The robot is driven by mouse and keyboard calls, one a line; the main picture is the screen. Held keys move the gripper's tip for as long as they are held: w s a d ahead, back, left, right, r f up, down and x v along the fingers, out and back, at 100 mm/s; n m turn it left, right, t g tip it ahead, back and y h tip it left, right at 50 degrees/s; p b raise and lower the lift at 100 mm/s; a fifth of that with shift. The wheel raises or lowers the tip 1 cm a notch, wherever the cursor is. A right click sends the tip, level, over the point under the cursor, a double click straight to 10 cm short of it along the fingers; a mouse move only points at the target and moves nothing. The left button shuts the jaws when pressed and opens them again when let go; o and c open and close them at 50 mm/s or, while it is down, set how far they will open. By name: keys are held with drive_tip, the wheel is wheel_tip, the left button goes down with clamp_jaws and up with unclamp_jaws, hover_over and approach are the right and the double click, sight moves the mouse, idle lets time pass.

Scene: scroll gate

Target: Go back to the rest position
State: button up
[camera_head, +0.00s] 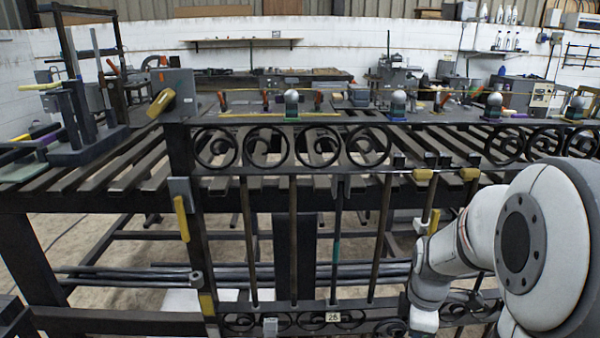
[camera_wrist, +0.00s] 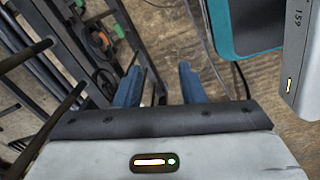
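My gripper (camera_wrist: 158,86) shows in the wrist view with its two blue fingers spread apart. In the head view my white arm reaches from the right edge down in front of the scroll gate; the fingers cannot be made out there. The dark iron scroll gate (camera_head: 293,235) stands upright across the middle, with rings along its top rail and scrolls along the bottom. A small tag marked 26 (camera_head: 333,317) is on its lower rail. In the wrist view, dark gate bars (camera_wrist: 60,62) lie left of the fingers.
A slatted bench (camera_head: 120,172) spans the area behind the gate, with clamps and round-topped fixtures on it. A dark stand (camera_head: 80,140) is at left. In the wrist view, a teal-edged object (camera_wrist: 226,35) and a grey block marked 159 (camera_wrist: 304,60) are upper right.

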drive_tip(key=s+a+r+m+p, duration=0.3)
drive_tip(key=r+m+p, duration=0.2)
drive_tip(key=r, duration=0.5)
drive_tip(key=s+a+r+m+t+p, duration=0.1)
drive_tip(key=s+a+r+m+p, duration=0.2)
drive_tip(key=r+p, duration=0.6)
drive_tip(key=s+a+r+m+t+p, duration=0.1)
drive_tip(key=s+r+m+p, duration=0.3)
drive_tip(key=r, duration=0.9)
drive_tip(key=a+m+p, duration=0.1)
drive_tip(key=m+p, duration=0.1)
drive_tip(key=p, duration=0.1)
drive_tip(key=shift+s+a+r+m, duration=0.15)
drive_tip(key=shift+s+a+m, duration=0.2)
drive_tip(key=shift+a+m, duration=0.05)
drive_tip(key=shift+c, duration=0.5)
